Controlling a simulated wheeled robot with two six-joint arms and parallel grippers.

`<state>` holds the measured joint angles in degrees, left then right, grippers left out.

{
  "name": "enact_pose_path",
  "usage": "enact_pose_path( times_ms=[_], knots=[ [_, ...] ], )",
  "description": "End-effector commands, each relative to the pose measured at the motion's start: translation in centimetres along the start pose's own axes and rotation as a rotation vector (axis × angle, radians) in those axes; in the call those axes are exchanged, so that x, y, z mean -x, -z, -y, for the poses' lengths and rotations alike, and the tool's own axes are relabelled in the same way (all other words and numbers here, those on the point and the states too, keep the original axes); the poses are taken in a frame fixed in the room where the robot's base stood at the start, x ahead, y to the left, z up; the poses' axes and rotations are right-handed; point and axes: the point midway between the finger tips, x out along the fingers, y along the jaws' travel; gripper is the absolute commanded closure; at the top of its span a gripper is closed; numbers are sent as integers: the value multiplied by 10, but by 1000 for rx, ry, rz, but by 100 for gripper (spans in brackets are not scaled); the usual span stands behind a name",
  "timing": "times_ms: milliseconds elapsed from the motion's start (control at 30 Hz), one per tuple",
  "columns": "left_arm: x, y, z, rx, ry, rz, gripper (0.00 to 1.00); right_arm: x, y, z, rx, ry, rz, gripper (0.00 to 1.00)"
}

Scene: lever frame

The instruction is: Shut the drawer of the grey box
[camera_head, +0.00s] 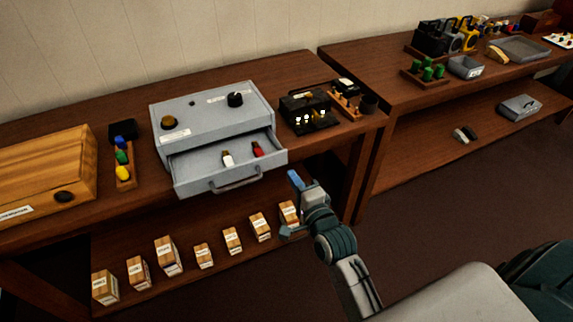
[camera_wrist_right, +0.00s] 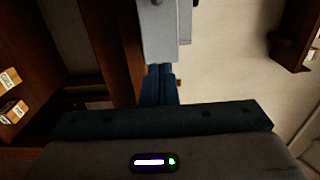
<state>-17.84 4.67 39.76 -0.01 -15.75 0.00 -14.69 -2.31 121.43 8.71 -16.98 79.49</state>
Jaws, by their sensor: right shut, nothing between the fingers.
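The grey box (camera_head: 205,116) stands on the wooden table in the head view. Two small items, one white and dark and one red, lie inside the drawer. My right gripper (camera_head: 295,180) is shut and empty, in front of the table and to the right of the drawer, apart from the handle in the head view. In the right wrist view its blue fingers (camera_wrist_right: 160,85) show just below a grey surface (camera_wrist_right: 160,40), likely the drawer. My left gripper is not in view.
A wooden box (camera_head: 50,170) and a rack of coloured pieces (camera_head: 123,162) stand left of the grey box. A black case (camera_head: 308,113) stands close on its right. Several labelled wooden blocks (camera_head: 168,256) line the lower shelf. The floor in front is clear.

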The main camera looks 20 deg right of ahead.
Motion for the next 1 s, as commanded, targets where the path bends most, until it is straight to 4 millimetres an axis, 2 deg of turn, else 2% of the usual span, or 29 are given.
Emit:
enact_pose_path(
  times_ms=[100, 300, 833, 1000],
  knots=[
    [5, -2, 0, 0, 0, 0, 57, -22, 0, 2, 0, 1, 0, 100],
    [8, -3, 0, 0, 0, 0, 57, -42, 0, 1, 0, -1, 0, 100],
    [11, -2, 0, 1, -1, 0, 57, -53, 0, 1, 1, -1, 0, 100],
    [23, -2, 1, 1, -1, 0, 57, -87, 0, 4, 1, 1, 0, 100]
  ],
)
